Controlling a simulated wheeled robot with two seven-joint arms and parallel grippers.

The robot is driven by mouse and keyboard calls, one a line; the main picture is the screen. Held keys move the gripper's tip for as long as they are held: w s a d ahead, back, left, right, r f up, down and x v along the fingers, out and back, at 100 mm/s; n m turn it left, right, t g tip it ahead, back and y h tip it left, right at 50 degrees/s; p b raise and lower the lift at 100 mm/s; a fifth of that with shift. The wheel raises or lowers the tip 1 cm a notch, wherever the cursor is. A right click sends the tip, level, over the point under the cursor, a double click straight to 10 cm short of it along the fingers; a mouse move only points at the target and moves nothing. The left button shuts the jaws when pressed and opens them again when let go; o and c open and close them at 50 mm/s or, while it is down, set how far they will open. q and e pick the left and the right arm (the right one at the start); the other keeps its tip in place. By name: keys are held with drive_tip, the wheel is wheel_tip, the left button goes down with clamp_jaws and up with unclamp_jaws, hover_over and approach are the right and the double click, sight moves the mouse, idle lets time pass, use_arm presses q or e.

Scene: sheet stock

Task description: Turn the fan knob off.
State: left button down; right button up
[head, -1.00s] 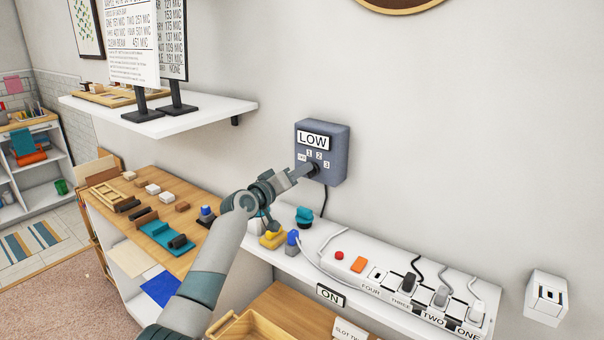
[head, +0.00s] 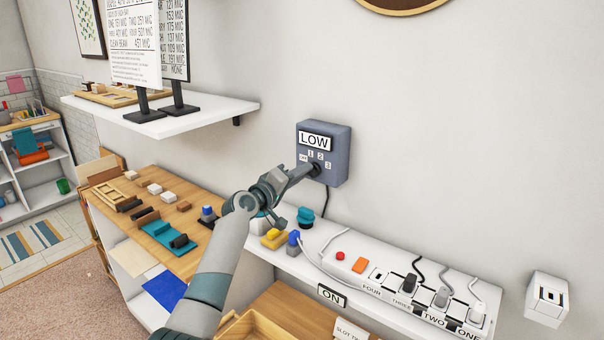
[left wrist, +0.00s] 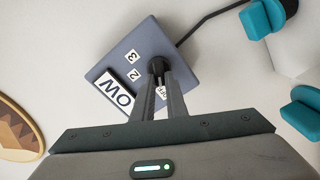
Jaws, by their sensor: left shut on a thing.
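The fan control box (head: 339,165) is a grey-blue box on the wall with a "LOW" sign and marks for off, 1, 2 and 3. Its black knob (head: 315,170) sits low on the front face. My left gripper (head: 310,171) reaches it from the left, its fingers shut on the knob. In the left wrist view the dark knob (left wrist: 157,65) is between the two fingertips (left wrist: 160,78), near the off mark, and the box (left wrist: 171,45) is behind. The fingers hide part of the knob, so its exact pointing is unclear. My right gripper is not seen.
Below the box, a white ledge (head: 300,262) carries a power strip (head: 400,290) with plugs and cords, and blue, yellow and teal knobbed things. A wooden counter (head: 165,208) with small blocks is at left. A white shelf (head: 190,122) with signs is above left.

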use_arm(q)
drive_tip(key=c, duration=1.8)
unclamp_jaws()
drive_tip(key=shift+o, duration=0.2)
drive_tip(key=shift+s+a+f, duration=0.1)
drive_tip(key=shift+a, duration=0.05)
drive_tip(key=b+v, duration=0.3)
drive_tip(key=v, duration=1.4)
drive_tip(key=shift+b, duration=0.4)
